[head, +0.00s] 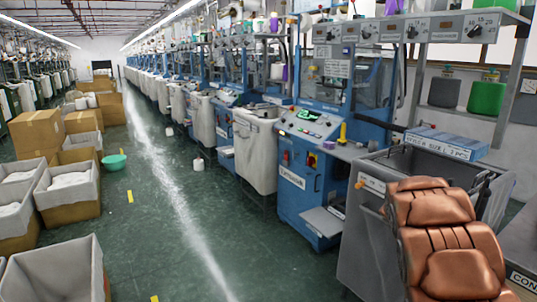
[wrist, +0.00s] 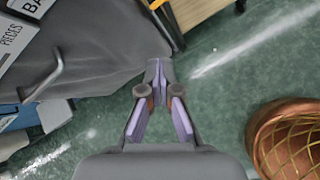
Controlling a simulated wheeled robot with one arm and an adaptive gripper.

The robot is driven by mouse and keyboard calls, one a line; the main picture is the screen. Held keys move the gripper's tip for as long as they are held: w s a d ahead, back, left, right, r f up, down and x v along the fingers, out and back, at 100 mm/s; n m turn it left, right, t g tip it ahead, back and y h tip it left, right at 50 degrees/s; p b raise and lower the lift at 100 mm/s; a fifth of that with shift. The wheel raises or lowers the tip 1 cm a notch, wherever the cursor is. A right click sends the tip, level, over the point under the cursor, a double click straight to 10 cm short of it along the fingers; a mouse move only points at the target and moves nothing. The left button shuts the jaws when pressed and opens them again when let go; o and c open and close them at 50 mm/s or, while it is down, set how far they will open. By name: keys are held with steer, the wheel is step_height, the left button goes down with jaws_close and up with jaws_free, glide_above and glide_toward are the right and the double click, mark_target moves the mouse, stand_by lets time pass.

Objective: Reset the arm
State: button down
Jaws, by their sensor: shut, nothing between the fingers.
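My gripper (wrist: 157,72) shows in the wrist view, pointing up the picture over the green floor and beside a grey bin. Its two fingers, with pale purple pads, come together at the tips and hold nothing. In the head view my copper-coloured arm is at the lower right, and I cannot make out the gripper there.
A grey bin (head: 367,240) stands close in front of my arm, with a blue box (head: 447,143) on its edge. A blue knitting machine (head: 307,190) stands beyond it. Cartons and bins (head: 75,190) line the left. The green aisle floor (head: 170,220) is mostly clear.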

steer(key=s+a+r+m+g+y+p, duration=0.1)
steer(key=s+a+m, duration=0.4)
steer(key=s+a, duration=0.7)
steer(key=s+a+r+m+g+y+p, duration=0.1)
steer(key=s+a+r+m+y+p, duration=0.2)
steer(key=s+a, duration=0.9)
steer(key=s+a+r+m+g+y+p, duration=0.2)
steer(key=s+a+r+m+y, duration=0.2)
steer(key=s+a, duration=0.9)
step_height(320, 180, up, 3)
steer(key=s+m, duration=0.2)
steer(key=m, duration=0.2)
steer(key=shift+s+m+y, duration=0.2)
steer(key=shift+m+y, duration=0.1)
